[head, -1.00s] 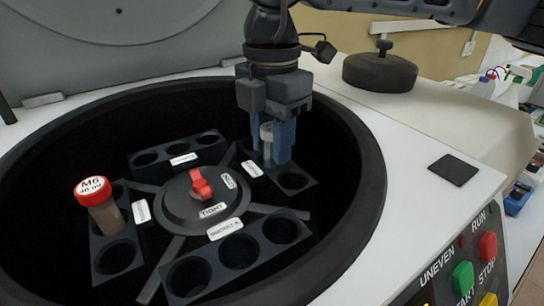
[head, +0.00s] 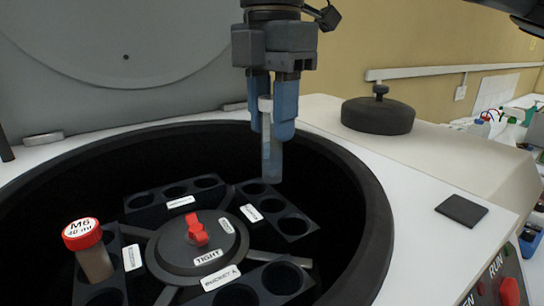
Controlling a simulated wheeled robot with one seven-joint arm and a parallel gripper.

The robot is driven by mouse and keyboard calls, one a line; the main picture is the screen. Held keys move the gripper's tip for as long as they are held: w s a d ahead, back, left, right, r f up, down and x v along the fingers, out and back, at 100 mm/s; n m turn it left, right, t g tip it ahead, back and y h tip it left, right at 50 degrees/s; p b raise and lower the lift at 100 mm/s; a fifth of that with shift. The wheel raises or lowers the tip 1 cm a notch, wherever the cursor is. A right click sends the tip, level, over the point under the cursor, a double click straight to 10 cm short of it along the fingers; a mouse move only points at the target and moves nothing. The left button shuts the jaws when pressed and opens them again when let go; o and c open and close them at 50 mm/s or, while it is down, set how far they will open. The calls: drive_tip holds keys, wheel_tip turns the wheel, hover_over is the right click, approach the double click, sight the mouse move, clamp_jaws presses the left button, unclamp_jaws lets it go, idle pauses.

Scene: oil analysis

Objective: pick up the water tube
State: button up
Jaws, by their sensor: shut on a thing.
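The water tube (head: 271,160) is a clear tube with a pale grey cap and a bluish lower part. It hangs upright above the right-hand bucket (head: 291,226) of the centrifuge rotor. My gripper (head: 272,128) has blue fingers and is shut on the tube near its cap. The tube's lower end is in view and looks clear of the bucket's holes. One finger partly covers the tube's upper part.
A red-capped tube marked M6 (head: 91,252) stands in the left bucket. A red knob (head: 197,230) tops the rotor hub. The black bowl rim (head: 376,215) surrounds the rotor. A dark round lid (head: 378,115) sits on the white top behind right.

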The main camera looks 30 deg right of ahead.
drive_tip(key=shift+r, duration=0.9)
drive_tip(key=a+b, duration=0.4)
drive_tip(key=a, duration=1.4)
